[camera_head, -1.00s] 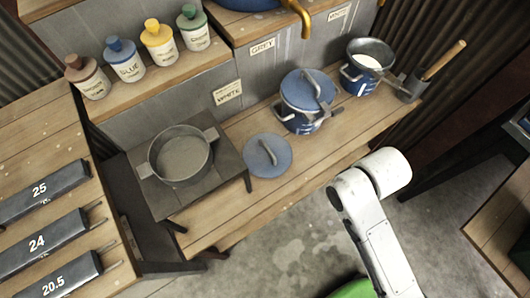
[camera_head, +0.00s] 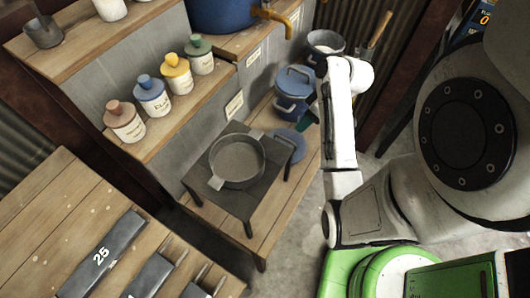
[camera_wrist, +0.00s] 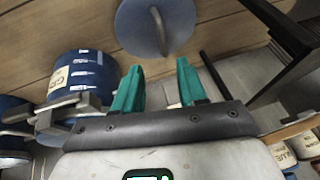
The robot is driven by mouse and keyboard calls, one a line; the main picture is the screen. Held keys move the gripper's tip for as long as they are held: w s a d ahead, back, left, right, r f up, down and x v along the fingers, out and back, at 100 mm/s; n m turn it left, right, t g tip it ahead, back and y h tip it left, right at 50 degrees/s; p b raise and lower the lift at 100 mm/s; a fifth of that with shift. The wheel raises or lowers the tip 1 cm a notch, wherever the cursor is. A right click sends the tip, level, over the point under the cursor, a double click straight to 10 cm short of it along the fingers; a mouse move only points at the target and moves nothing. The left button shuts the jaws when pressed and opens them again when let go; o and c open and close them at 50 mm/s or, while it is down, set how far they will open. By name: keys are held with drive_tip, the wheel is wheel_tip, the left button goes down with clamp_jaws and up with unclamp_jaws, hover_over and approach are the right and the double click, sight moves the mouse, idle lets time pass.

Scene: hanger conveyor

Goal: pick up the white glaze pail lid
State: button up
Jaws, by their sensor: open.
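No white-coloured lid shows. A round blue-grey lid (camera_head: 291,144) with a bar handle lies flat on the low wooden bench beside a dark stand. In the wrist view this lid (camera_wrist: 135,27) is at the top centre, just beyond my fingertips. In the head view my arm partly hides the gripper and the bench's right part.
A grey pan (camera_head: 236,163) sits on the dark stand (camera_head: 240,200) left of the lid. An open pail (camera_head: 325,42) with white contents stands farther back. Several capped bottles (camera_head: 152,97) line a shelf at left. Numbered dark blocks (camera_head: 103,256) lie on the near-left table.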

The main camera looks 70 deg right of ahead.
drive_tip(key=p, duration=0.1)
approach(288, 138)
drive_tip(key=w+a+f, duration=0.3)
drive_tip(key=a+f, duration=0.1)
drive_tip(key=shift+w+f, duration=0.15)
drive_tip(key=shift+w, duration=0.25)
clamp_jaws()
